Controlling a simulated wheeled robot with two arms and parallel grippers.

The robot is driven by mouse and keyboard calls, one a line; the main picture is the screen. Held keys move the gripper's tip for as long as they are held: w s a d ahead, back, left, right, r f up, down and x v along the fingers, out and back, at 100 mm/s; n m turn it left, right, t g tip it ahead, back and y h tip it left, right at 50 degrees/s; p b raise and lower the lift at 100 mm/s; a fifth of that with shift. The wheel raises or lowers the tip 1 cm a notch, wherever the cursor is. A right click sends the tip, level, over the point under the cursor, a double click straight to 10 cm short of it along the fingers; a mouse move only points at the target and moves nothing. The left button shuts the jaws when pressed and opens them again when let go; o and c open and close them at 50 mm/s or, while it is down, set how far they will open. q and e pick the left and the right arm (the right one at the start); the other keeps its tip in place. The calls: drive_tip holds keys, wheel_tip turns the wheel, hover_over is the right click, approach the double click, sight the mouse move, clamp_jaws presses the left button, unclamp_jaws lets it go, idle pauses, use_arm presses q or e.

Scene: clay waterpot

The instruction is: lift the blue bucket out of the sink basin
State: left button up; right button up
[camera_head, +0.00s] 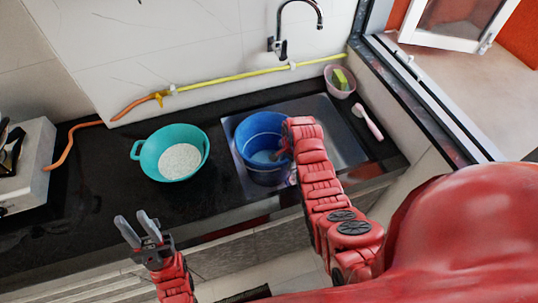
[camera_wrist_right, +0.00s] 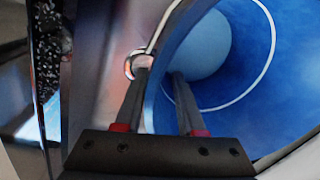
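The blue bucket (camera_head: 256,132) stands in the sink basin (camera_head: 342,138), toward the basin's left side. My right gripper (camera_head: 284,152) is at the bucket's right rim, largely hidden by my arm in the head view. In the right wrist view, the fingers of my right gripper (camera_wrist_right: 160,72) straddle the rim of the bucket (camera_wrist_right: 235,100), one outside and one inside. A gap shows between the fingers. A thin pale handle curves across the bucket's mouth. My left gripper (camera_head: 138,228) is open and empty, in front of the counter and away from the bucket.
A teal colander (camera_head: 150,158) with white contents stands left of the basin. A faucet (camera_head: 280,45) hangs above the back of the sink. A pink bowl with a sponge (camera_head: 340,82) and a pink brush (camera_head: 368,122) lie to the right. A yellow hose (camera_head: 235,77) runs behind.

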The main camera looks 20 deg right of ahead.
drive_tip(key=shift+f, duration=0.8)
clamp_jaws()
idle(1.0)
